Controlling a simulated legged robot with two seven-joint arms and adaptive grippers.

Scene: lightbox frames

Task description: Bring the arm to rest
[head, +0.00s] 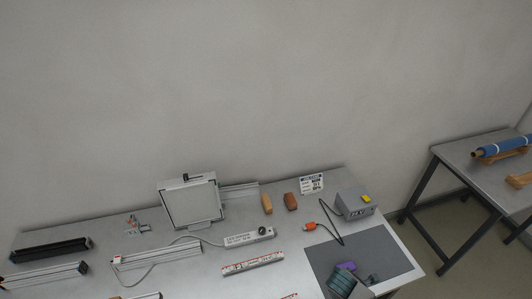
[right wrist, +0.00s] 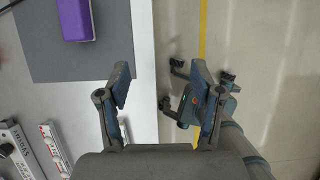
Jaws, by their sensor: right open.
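My right gripper (right wrist: 162,85) is open and empty in the right wrist view. Its two fingers stand apart, over the table's edge where the light border meets the floor. A purple block (right wrist: 76,19) lies on the dark mat (right wrist: 100,62) to the upper left of the fingers, clear of them. My left gripper is in neither view.
The table (head: 110,237) holds a framed panel (head: 190,203), a power strip (head: 248,237), a red-and-white strip (head: 252,264), two small blocks and a grey box (head: 355,207). A second table (head: 470,170) bears a blue roll (head: 505,147). Floor shows between the tables.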

